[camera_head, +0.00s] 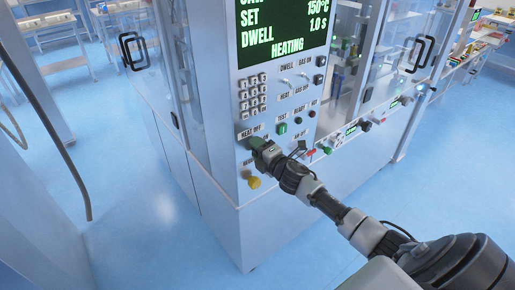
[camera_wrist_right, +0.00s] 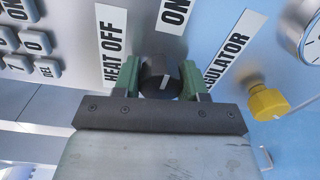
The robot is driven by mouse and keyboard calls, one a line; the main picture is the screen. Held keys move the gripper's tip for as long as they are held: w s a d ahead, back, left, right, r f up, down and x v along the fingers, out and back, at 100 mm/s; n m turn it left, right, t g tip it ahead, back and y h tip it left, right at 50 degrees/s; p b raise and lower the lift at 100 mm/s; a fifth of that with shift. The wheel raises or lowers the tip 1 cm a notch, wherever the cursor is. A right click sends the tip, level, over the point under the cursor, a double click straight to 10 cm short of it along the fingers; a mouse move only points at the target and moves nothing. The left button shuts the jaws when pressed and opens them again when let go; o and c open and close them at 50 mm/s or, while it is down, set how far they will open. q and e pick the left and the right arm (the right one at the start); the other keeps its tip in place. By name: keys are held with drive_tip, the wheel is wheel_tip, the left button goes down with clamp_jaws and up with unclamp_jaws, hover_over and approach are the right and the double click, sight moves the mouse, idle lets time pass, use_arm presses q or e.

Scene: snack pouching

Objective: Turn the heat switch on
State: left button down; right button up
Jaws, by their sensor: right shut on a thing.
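The heat switch (camera_wrist_right: 159,77) is a black rotary knob with a light pointer line, seen in the right wrist view. It sits on the grey panel between a "HEAT OFF" label (camera_wrist_right: 112,42) and an "ON" label (camera_wrist_right: 176,14). My right gripper (camera_head: 261,146) reaches the lower left of the panel in the head view. Its two green fingers are shut on the knob, one on each side. In the head view the gripper hides the knob. The green display (camera_head: 285,32) above reads "150°C", "1.0 s" and "HEATING". My left gripper is not in view.
A yellow knob (camera_wrist_right: 267,103) sits close to the right of the gripper in the wrist view. A keypad (camera_head: 252,95) and several small switches lie above on the panel. Blue floor (camera_head: 165,215) is clear around the machine.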

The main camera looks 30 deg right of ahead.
drive_tip(key=o, duration=0.9)
drive_tip(key=shift+s+f, duration=0.1)
drive_tip(key=shift+s, duration=0.2)
drive_tip(key=shift+s+d+r+b, duration=0.15)
drive_tip(key=shift+s+b, duration=0.25)
drive_tip(key=shift+s, duration=1.3)
drive_tip(key=shift+s+d+b, duration=0.15)
drive_tip(key=shift+s+b, duration=0.3)
drive_tip(key=shift+s, duration=1.25)
drive_tip(key=shift+s+d+r+b, duration=0.15)
drive_tip(key=shift+s+b, duration=0.25)
drive_tip(key=shift+s, duration=1.3)
drive_tip(key=shift+f, duration=0.1)
